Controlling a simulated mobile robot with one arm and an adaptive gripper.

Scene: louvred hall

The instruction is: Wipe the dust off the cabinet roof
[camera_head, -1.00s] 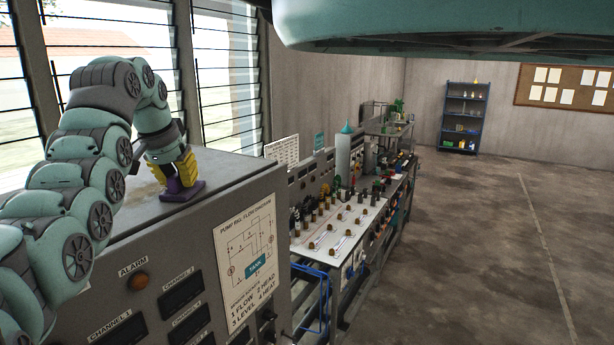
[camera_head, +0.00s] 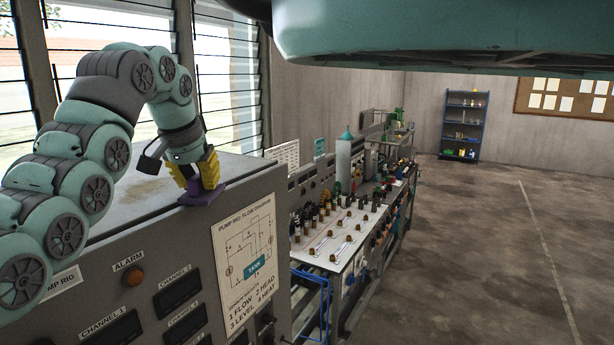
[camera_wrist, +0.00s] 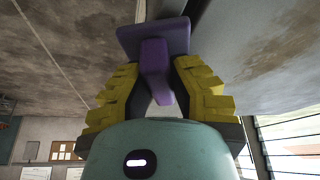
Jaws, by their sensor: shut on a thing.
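The grey cabinet's roof (camera_head: 240,172) lies at the left in the head view, with a brownish dust patch (camera_head: 148,190) left of my gripper. The roof also shows at the right of the wrist view (camera_wrist: 285,85). My gripper (camera_head: 200,187), with yellow and black fingers, is shut on a purple wiping tool. The tool's flat purple base (camera_head: 205,196) is at the roof's front right edge; I cannot tell whether it touches. In the wrist view the tool's handle (camera_wrist: 154,72) sits between the two fingers (camera_wrist: 152,95).
The cabinet front carries a flow diagram (camera_head: 247,247), an alarm lamp (camera_head: 134,277) and channel displays. A bench (camera_head: 340,235) with many fittings stands right of the cabinet. Louvred windows (camera_head: 225,70) rise behind the roof. Open floor (camera_head: 480,260) lies to the right.

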